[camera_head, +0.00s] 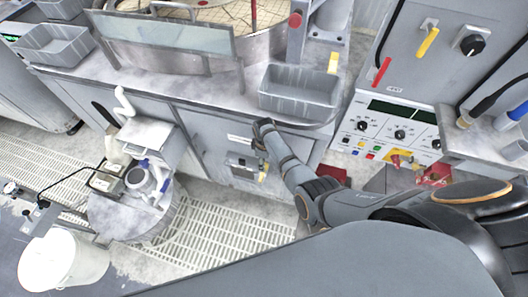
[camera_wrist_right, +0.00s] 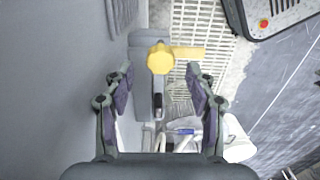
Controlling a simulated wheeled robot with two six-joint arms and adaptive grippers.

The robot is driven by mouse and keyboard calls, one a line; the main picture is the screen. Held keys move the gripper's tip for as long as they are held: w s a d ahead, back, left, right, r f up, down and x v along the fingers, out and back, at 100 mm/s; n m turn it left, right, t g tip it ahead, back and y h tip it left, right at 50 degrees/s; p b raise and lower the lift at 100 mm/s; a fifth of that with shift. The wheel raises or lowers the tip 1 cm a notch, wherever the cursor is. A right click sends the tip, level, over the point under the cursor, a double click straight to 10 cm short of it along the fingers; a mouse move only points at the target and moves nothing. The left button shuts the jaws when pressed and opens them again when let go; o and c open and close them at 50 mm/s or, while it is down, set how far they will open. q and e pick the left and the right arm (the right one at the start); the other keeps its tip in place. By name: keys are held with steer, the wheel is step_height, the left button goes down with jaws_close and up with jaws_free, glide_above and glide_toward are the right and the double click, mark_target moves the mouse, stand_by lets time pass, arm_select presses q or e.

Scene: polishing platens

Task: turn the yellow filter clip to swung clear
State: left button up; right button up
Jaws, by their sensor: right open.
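The yellow filter clip (camera_wrist_right: 160,58) shows in the right wrist view as a round lobed knob with a flat yellow arm pointing right. It sits on a grey fitting. My right gripper (camera_wrist_right: 160,82) is open, its two fingers at either side below the knob in the picture, with nothing held between them. In the head view the arm reaches in from the right to the front of the grey cabinet, and a small yellow part (camera_head: 263,177) shows just below the wrist. The right fingertips are hard to make out there. My left gripper is not in view.
A grey bin (camera_head: 300,92) stands on the bench ledge above the arm. A control panel (camera_head: 390,130) with knobs is at the right. A round metal drum (camera_head: 130,220) with hoses stands at the left, beside a white bucket (camera_head: 62,262). Slatted floor grating (camera_head: 225,225) lies open between.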

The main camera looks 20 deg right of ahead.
step_height(320, 180, up, 9)
stand_by(0.6)
steer(key=s+d+f+m, duration=0.3)
steer(key=s+f, duration=0.5)
steer(key=f, duration=0.3)
steer(key=s+d+f+m, duration=0.2)
steer(key=s+f, duration=0.7)
steer(key=f, duration=0.3)
steer(key=s+d+f+m, duration=0.2)
steer(key=s+f, duration=0.1)
steer(key=s, duration=0.5)
steer(key=s+d+f+m, duration=0.2)
steer(key=s+d+f, duration=0.1)
steer(key=s, duration=0.5)
steer(key=s+d+f+m+t, duration=0.1)
steer(key=s+d+f+m, duration=0.1)
steer(key=s, duration=0.6)
steer(key=shift+d+f+h, duration=0.4)
steer(key=shift+d+f, duration=0.05)
